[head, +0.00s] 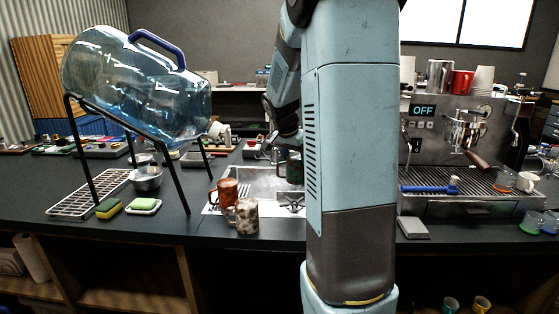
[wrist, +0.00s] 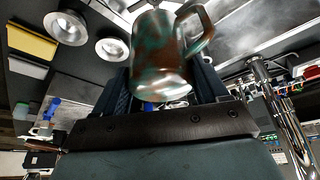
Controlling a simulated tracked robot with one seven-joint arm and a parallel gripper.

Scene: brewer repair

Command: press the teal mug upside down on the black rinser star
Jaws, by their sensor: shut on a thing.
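The teal mug (wrist: 160,55), mottled with brown stains, is clamped between the dark fingers of my gripper (wrist: 163,88) in the wrist view, its handle out to the right. In the head view the mug (head: 293,168) shows dark green and small, held above the sink area, partly hidden by my arm. My gripper (head: 287,148) is just above it there, mostly behind my arm. I cannot tell surely which way the mug's opening faces. The black rinser star (head: 291,199) sits in the metal surface below and in front of the mug, partly cut off by my arm.
A brown-orange mug (head: 224,193) and a speckled mug (head: 243,216) stand left of the star. A large water bottle (head: 135,85) on a black rack stands at left, with sponges (head: 108,208) below. The espresso machine (head: 468,204) is at right.

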